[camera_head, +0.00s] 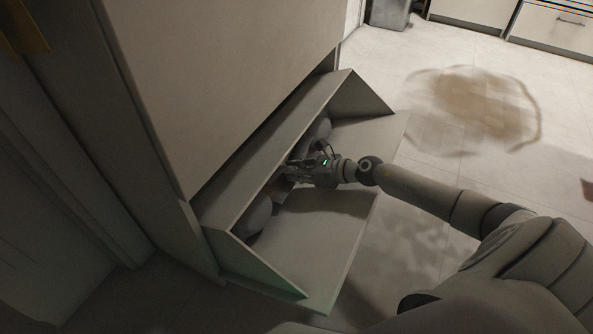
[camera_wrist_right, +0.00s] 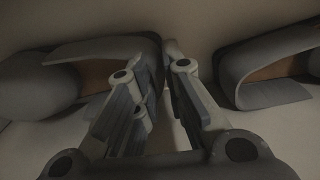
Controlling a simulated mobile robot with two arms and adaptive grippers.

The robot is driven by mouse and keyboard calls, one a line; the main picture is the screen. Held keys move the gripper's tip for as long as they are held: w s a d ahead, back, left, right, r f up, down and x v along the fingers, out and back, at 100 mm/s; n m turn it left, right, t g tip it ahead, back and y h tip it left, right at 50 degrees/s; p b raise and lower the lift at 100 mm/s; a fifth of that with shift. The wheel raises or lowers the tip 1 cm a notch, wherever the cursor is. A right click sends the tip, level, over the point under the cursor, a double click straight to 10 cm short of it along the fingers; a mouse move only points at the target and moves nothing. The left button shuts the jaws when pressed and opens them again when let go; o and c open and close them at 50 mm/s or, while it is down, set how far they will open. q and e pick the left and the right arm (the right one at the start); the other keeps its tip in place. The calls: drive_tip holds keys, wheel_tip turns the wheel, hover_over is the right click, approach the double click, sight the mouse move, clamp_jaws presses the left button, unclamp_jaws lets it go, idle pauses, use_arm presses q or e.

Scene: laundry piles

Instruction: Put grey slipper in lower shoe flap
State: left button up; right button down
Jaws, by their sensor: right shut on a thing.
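The lower shoe flap (camera_head: 330,225) is tilted open at the foot of the cabinet. My right gripper (camera_head: 287,168) reaches into its opening from the right. In the right wrist view, one grey slipper (camera_wrist_right: 88,60) lies at the left with its edge at the gripper (camera_wrist_right: 160,60), which is shut on it; the fingers hide the contact. A second grey slipper (camera_wrist_right: 270,60) lies at the right, apart from the fingers. In the head view, grey rounded slipper parts show in the flap on both sides of the gripper. My left gripper is not in view.
The tall cabinet front (camera_head: 215,80) rises close above the flap opening. The flap's side walls (camera_head: 355,97) bound the space. Open tiled floor lies to the right, with a brown round patch (camera_head: 485,105) and drawers (camera_head: 555,25) at the back.

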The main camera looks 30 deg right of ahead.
drive_tip(key=c, duration=1.5)
unclamp_jaws()
drive_tip(key=shift+o, duration=0.3)
drive_tip(key=shift+s, duration=0.1)
drive_tip(key=shift+v, duration=5.95)
